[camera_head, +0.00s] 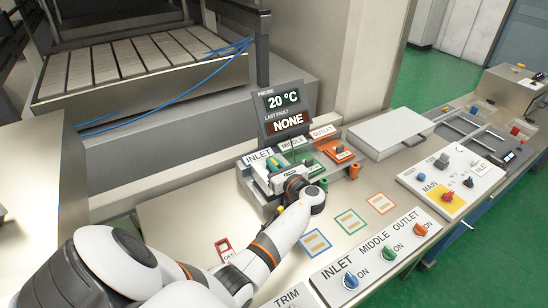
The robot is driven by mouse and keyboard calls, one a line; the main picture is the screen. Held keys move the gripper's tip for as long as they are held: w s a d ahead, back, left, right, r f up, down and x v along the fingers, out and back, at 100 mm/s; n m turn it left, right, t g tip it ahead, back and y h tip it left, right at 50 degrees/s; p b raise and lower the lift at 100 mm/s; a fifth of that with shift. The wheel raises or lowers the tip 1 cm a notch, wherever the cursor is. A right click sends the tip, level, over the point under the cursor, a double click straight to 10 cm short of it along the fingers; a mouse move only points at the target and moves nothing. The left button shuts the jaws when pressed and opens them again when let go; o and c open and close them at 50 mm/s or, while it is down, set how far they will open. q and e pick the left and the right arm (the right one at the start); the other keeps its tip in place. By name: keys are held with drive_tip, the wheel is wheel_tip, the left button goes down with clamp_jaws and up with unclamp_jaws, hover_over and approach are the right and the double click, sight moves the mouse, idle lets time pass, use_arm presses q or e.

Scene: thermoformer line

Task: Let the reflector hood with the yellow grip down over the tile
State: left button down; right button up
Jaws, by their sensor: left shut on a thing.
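My left gripper (296,187) reaches in over the small test fixture (270,204) in the middle of the bench, at its INLET and MIDDLE side. It is shut on the reflector hood, but my wrist hides most of the hood and the grip. A small yellow patch shows beside the fingers. I cannot make out the tile, or the gap between it and the hood. My right gripper is not in view.
A display (284,112) reading 20 °C and NONE stands behind the fixture. An orange block (333,149) sits at its OUTLET side. A white lidded box (390,132) and a MAIN switch panel (449,182) lie right. A knob panel (376,258) and outlined squares are in front.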

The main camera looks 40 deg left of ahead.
use_arm(q)
drive_tip(key=c, duration=1.4)
unclamp_jaws()
drive_tip(key=shift+f, duration=0.15)
drive_tip(key=shift+s+d+f, duration=0.1)
drive_tip(key=shift+s+d, duration=0.1)
drive_tip(key=shift+d, duration=0.3)
drive_tip(key=b+v, duration=0.4)
drive_tip(key=v, duration=0.7)
drive_tip(key=shift+r, duration=0.25)
